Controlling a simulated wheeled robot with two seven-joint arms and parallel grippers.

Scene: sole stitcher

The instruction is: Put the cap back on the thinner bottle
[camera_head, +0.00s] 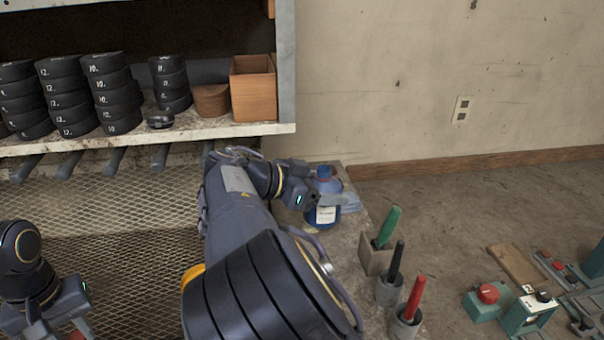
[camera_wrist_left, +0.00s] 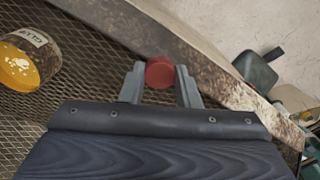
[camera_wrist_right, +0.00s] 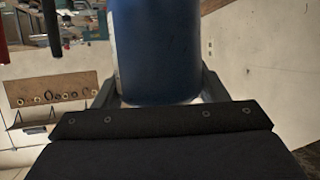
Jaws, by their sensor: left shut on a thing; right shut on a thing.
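The thinner bottle (camera_head: 323,214) is blue with a pale label and stands near the far end of the worn bench ledge. My right gripper (camera_head: 322,197) is shut around its body. In the right wrist view the blue bottle (camera_wrist_right: 155,55) fills the space between the fingers; its top is out of that view. A red cap (camera_wrist_left: 160,73) is held between the fingertips of my left gripper (camera_wrist_left: 160,80), which is shut on it. In the head view my left gripper (camera_head: 77,332) is at the bottom left, well apart from the bottle, and its fingertips are partly cut off.
A glue jar (camera_wrist_left: 18,66) with yellow inside lies on the mesh surface (camera_wrist_left: 85,45). Green, black and red-handled tools in holders (camera_head: 377,258) line the ledge right of my right arm. A shelf (camera_head: 215,130) with black rolls and a wooden box (camera_head: 253,95) stands behind.

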